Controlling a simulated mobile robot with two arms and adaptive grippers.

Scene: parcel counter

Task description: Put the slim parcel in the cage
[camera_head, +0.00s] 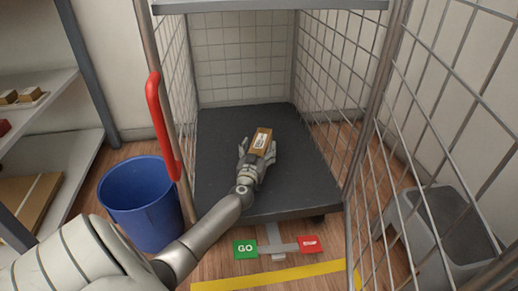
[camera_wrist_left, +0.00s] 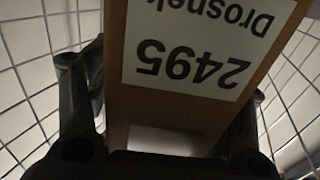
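The slim parcel (camera_head: 261,141) is a narrow brown box with a white label on its top. In the head view it appears inside the cage, over the dark cage floor (camera_head: 222,131). My left gripper (camera_head: 257,149) reaches in through the open front and has its fingers on both sides of the parcel's near part. It looks shut on it. In the left wrist view the parcel (camera_wrist_left: 115,105) fills the middle between the dark fingers, its label upside down, reading 2495. I cannot tell whether the parcel touches the floor. My right gripper is in neither view.
Mesh walls (camera_head: 325,83) close the cage's sides, with a red handle (camera_head: 162,121) on the left post. GO (camera_head: 245,249) and STOP (camera_head: 308,244) pedals sit below the front.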

